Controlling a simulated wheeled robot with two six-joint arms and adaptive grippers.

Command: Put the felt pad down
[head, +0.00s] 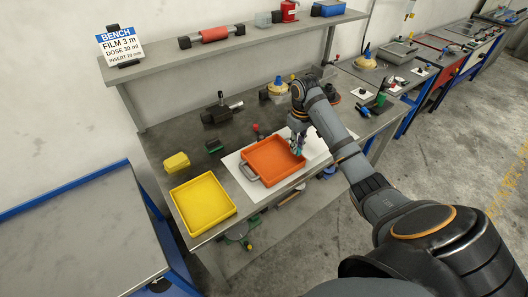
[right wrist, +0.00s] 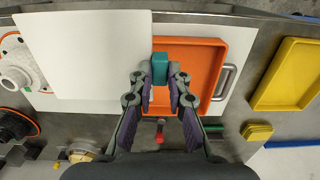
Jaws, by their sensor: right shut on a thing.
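My right gripper (head: 298,146) is shut on a small teal block, which I take to be the felt pad (right wrist: 159,68). In the right wrist view the pad sits between the fingertips, over the left edge of an orange tray (right wrist: 217,80). In the head view the gripper is at the right side of the orange tray (head: 270,158), with only a bit of teal showing. I cannot tell whether the pad touches anything below. My left gripper is in neither view.
A white sheet (right wrist: 85,55) lies left of the orange tray in the wrist view. A yellow tray (head: 203,203) and yellow box (head: 177,162) stand on the bench's left. A shelf (head: 250,40) runs along the wall.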

